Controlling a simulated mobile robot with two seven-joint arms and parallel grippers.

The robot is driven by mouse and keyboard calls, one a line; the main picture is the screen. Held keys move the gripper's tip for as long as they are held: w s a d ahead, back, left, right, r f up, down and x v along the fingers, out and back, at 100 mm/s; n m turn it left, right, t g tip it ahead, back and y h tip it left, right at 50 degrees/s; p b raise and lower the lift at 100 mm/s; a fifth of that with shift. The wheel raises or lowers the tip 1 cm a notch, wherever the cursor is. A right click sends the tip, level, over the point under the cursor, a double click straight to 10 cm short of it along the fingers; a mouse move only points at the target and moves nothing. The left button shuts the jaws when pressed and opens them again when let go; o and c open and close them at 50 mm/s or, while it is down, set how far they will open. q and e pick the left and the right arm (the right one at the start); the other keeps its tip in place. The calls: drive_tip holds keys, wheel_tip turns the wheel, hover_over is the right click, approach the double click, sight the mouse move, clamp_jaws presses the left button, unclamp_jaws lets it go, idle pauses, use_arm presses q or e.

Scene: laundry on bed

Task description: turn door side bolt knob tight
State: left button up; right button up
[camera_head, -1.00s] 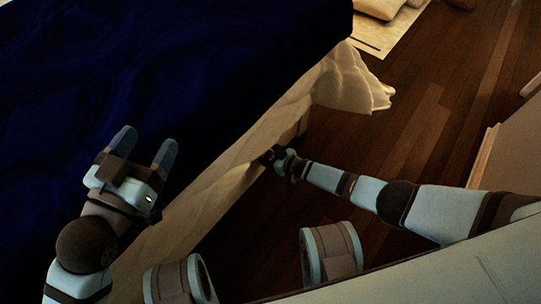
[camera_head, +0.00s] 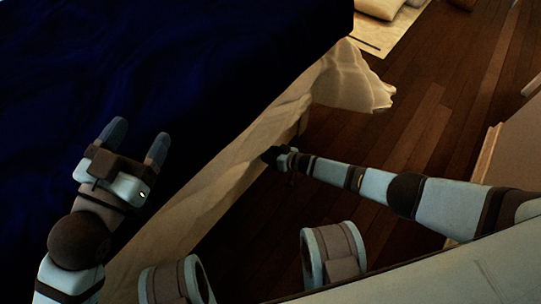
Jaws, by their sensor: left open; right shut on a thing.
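My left gripper (camera_head: 135,140) is open and empty, its two fingers apart in front of the dark blue bed cover. My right gripper (camera_head: 268,154) is at the bed's side, beside the pale hanging cloth, at the end of my arm that comes in from the right. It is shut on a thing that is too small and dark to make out. I cannot make out a bolt knob, and what the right fingers hold is hidden in shadow.
The bed with its dark blue cover (camera_head: 230,60) fills the upper left. A pale sheet (camera_head: 352,80) hangs down its side to the floor. Bare wooden floor (camera_head: 425,120) lies to the right. A pale rug with cushions (camera_head: 385,8) is at the top.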

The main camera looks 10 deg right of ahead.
drive_tip(key=shift+f+m, duration=0.1)
drive_tip(key=shift+m, duration=0.3)
use_arm(q)
drive_tip(key=shift+w+r+h, duration=0.1)
drive_tip(key=shift+r+h, duration=0.15)
drive_tip(key=shift+h, duration=0.05)
use_arm(e)
drive_tip(key=shift+y, duration=0.3)
use_arm(q)
drive_tip(key=shift+a, duration=0.1)
use_arm(e)
drive_tip(key=shift+m, duration=0.3)
drive_tip(key=o, duration=0.9)
